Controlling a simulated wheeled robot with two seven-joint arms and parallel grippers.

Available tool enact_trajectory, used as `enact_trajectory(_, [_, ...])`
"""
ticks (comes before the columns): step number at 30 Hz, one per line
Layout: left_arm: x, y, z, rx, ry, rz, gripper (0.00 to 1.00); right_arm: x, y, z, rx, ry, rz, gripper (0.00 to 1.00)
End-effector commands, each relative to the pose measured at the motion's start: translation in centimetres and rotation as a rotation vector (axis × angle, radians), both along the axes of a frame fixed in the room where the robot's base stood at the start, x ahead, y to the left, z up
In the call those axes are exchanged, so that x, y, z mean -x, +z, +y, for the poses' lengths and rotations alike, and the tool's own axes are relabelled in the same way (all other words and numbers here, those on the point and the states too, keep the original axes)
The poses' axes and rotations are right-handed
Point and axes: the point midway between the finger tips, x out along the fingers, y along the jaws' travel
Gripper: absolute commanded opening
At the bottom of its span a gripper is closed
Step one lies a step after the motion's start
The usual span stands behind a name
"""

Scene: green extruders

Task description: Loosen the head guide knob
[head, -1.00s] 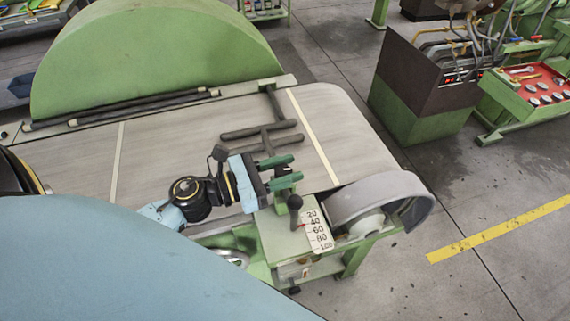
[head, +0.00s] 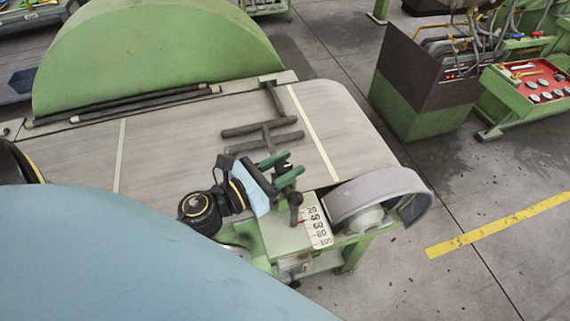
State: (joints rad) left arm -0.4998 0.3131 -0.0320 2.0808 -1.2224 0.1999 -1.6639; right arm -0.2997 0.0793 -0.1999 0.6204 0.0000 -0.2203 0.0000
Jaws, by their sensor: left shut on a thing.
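My left gripper (head: 282,169) has two green fingers and reaches in over the near right part of the machine. It is shut on a small dark knob (head: 284,167), which shows between the fingers and is partly hidden by them. I take it to be the head guide knob. A black ball-ended lever (head: 295,199) stands just below the fingers, beside a white number scale (head: 315,228) with a red pointer. My right gripper is not in view.
The grey machine bed (head: 180,150) carries dark handle bars (head: 262,133) just behind the gripper. A grey curved guard (head: 378,194) stands to the right of the scale. A large green half-round cover (head: 150,60) is at the back.

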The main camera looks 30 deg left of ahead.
Motion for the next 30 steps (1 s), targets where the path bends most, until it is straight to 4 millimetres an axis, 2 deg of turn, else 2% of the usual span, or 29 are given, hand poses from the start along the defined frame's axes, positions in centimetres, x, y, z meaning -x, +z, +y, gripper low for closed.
enact_trajectory(1, [0.0,-0.1,0.0,0.0,0.001,0.001,0.37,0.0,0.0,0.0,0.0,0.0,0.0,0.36])
enact_trajectory(6, [0.0,0.0,0.0,0.001,0.0,0.001,0.56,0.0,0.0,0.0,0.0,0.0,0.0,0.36])
enact_trajectory(20, [0.2,-0.1,0.1,0.001,0.0,0.001,0.56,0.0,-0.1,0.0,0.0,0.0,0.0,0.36])
enact_trajectory(25, [1.8,-0.3,0.7,0.002,0.002,0.003,0.56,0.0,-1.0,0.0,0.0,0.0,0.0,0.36])
enact_trajectory(30, [4.7,-0.5,1.8,0.002,0.001,0.005,0.56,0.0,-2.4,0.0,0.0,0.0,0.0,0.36])
